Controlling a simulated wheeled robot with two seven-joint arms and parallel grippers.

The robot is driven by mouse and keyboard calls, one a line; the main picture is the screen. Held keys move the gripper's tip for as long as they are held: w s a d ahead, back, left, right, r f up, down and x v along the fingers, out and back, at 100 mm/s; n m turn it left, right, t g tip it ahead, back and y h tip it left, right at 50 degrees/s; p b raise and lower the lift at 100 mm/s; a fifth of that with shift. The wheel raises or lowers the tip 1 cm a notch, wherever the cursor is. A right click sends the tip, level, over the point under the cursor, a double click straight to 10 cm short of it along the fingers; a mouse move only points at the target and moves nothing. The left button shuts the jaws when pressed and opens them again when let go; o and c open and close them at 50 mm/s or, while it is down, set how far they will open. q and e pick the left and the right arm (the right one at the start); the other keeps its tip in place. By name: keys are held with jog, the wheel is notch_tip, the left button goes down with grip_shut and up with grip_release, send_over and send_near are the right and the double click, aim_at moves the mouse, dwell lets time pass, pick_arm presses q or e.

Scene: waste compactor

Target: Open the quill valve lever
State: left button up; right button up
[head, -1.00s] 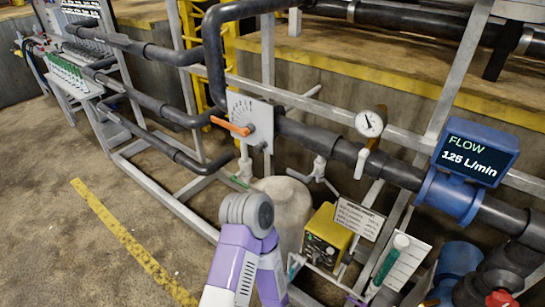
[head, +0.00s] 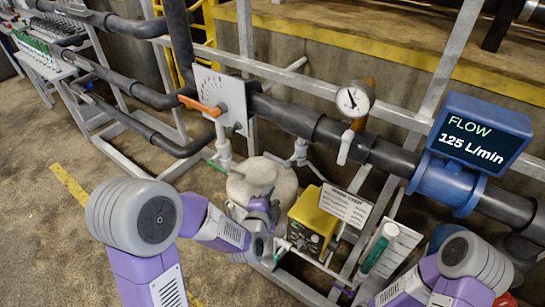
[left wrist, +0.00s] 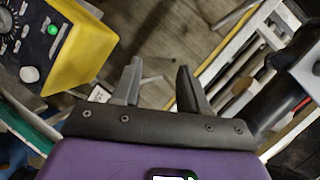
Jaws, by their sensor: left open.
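An orange lever (head: 200,106) sits on a white plate with scale marks (head: 222,90) on the dark pipe, pointing left in the head view. No label naming it is readable. My left gripper (head: 266,204) is small in the head view, below and right of the lever and apart from it, in front of the pale round tank. In the left wrist view my left gripper (left wrist: 158,82) has its two dark fingers apart with nothing between them. The lever does not show in that view. My right arm shows at the lower right, but its gripper does not.
A yellow box (head: 313,222) stands right of my left gripper; it also shows in the left wrist view (left wrist: 75,45). A gauge (head: 354,99) and blue flow meter (head: 475,138) sit along the pipe. A grey metal frame (head: 310,90) surrounds the pipes. Floor is free at left.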

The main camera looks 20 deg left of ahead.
aim_at(271, 159)
pick_arm(q)
jog(key=r+m+t, duration=0.1)
jog(key=r, duration=0.2)
jog(key=a+r+m+t+y, duration=0.1)
jog(key=r, duration=0.3)
jog(key=r+m+t, duration=0.1)
jog(key=r, duration=0.2)
jog(key=shift+w+a+r+m+t+b, duration=0.15)
jog(key=shift+w+r+m+t+b, duration=0.15)
jog(key=shift+m+t+b, duration=0.1)
jog(key=shift+w+a+b, duration=0.15)
jog(key=shift+w+b, duration=0.45)
jog(key=shift+w, duration=3)
jog(key=shift+c, duration=0.4)
grip_shut()
